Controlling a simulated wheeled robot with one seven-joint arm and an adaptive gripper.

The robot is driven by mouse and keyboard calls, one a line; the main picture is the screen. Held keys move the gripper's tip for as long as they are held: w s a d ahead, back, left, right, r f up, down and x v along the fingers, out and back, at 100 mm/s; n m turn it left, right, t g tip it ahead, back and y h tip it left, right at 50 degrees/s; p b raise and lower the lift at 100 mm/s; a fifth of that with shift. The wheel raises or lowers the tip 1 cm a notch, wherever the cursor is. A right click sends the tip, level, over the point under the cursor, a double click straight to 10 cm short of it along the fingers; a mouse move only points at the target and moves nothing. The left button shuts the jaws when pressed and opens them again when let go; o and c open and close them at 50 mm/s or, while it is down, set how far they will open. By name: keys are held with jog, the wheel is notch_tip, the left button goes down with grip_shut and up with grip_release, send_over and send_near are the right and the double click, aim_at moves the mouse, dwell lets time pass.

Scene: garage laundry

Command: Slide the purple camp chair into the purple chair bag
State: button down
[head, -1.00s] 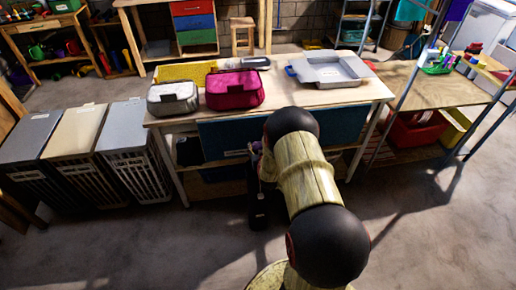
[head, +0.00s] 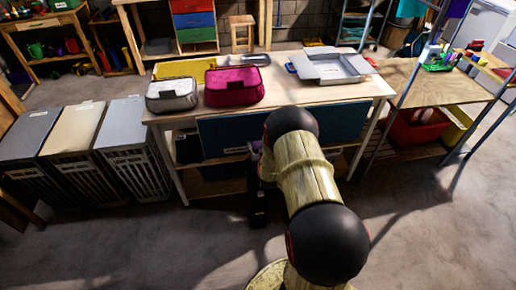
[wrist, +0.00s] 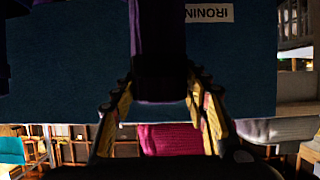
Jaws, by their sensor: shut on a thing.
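My gripper (wrist: 158,112) shows in the wrist view with one yellow-and-black finger on each side of a dark upright piece. That piece, with a purple tint, looks like the folded purple camp chair (wrist: 160,50), and my gripper is shut on it. More dark purple material (wrist: 65,4) shows at the top left of the wrist view; I cannot tell whether it is the purple chair bag. In the head view my arm hides most of the gripper. A dark upright shape (head: 257,200) shows left of the arm, in front of the workbench.
The workbench (head: 285,92) stands just ahead, bearing a magenta pouch (head: 234,86), a grey pouch (head: 172,95) and an open grey box (head: 330,66). A blue panel (wrist: 60,70) fills much of the wrist view. Lidded hampers (head: 75,128) stand left. The front floor is clear.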

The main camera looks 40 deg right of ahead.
jog(key=shift+w, duration=0.1)
jog(key=c, duration=1.3)
grip_release()
jog(key=o, duration=0.4)
jog(key=shift+f, duration=0.15)
jog(key=shift+s+a+f, duration=0.1)
jog(key=shift+s+f, duration=0.15)
jog(key=shift+f, duration=0.05)
jog(key=v, duration=1.2)
jog(key=shift+r, duration=0.3)
jog(key=shift+w, duration=0.15)
